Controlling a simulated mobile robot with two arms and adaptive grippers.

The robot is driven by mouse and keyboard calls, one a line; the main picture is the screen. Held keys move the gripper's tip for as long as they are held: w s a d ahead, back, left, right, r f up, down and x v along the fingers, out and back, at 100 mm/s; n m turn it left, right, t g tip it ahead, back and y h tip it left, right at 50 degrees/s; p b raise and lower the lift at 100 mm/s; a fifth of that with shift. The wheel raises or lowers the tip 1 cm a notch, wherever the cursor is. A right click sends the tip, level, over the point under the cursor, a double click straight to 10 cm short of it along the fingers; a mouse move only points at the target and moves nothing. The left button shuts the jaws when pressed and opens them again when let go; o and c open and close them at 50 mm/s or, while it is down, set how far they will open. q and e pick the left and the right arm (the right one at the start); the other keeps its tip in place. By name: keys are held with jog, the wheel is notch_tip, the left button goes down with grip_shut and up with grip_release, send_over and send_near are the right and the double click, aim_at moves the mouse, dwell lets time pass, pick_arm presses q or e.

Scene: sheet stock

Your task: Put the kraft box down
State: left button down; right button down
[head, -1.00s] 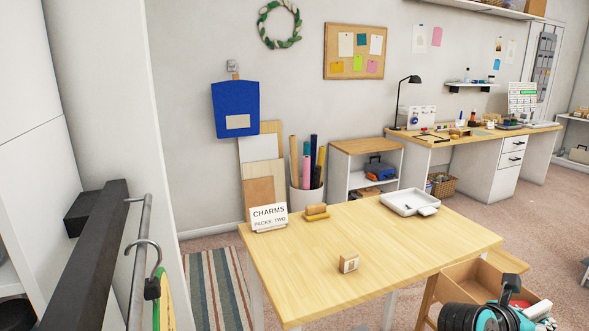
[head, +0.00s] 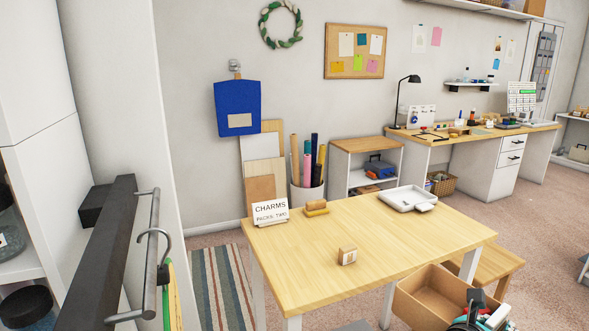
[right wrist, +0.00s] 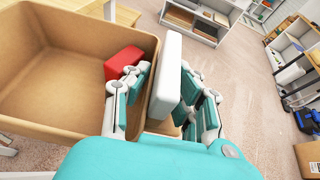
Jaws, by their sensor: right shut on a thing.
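The kraft box (head: 421,302) is an open brown carton at the bottom right of the head view, beside the table's near right corner. It also fills the left of the right wrist view (right wrist: 50,75), with a small red thing (right wrist: 121,63) inside. My right gripper (right wrist: 163,105) is shut on the box's right wall, one finger inside and one outside. A white slab (right wrist: 168,75) stands at that wall between the fingers. In the head view the gripper (head: 480,318) is partly cut off. Whether anything supports the box is hidden. My left gripper is not in view.
The wooden table (head: 385,245) holds a sign reading CHARMS (head: 270,213), a wood block (head: 317,208), a small stamp-like block (head: 347,256) and a white tray (head: 405,199). A low wooden bench (head: 497,262) stands behind the box. A dark rail (head: 105,250) is at left.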

jog(key=s+a+f+n+t+y, duration=0.1)
jog(key=s+a+n+t+y, duration=0.1)
jog(key=a, duration=0.6)
jog(key=s+a+f+n+t+y, duration=0.2)
jog(key=s+a+n+y, duration=0.1)
jog(key=a, duration=0.5)
jog(key=shift+s+a+f+n+t+p, duration=0.15)
jog(key=shift+s+n+t+p, duration=0.2)
jog(key=shift+s, duration=0.25)
jog(key=shift+w, duration=0.1)
jog(key=w+n+y, duration=0.1)
jog(key=n+y, duration=0.1)
jog(key=w+n+t+y, duration=0.1)
jog(key=y, duration=0.1)
jog(key=w+n+y, duration=0.1)
jog(key=n+y, duration=0.1)
jog(key=shift+w+n+t, duration=0.25)
jog(key=shift+w+n, duration=0.1)
jog(key=shift+w, duration=0.05)
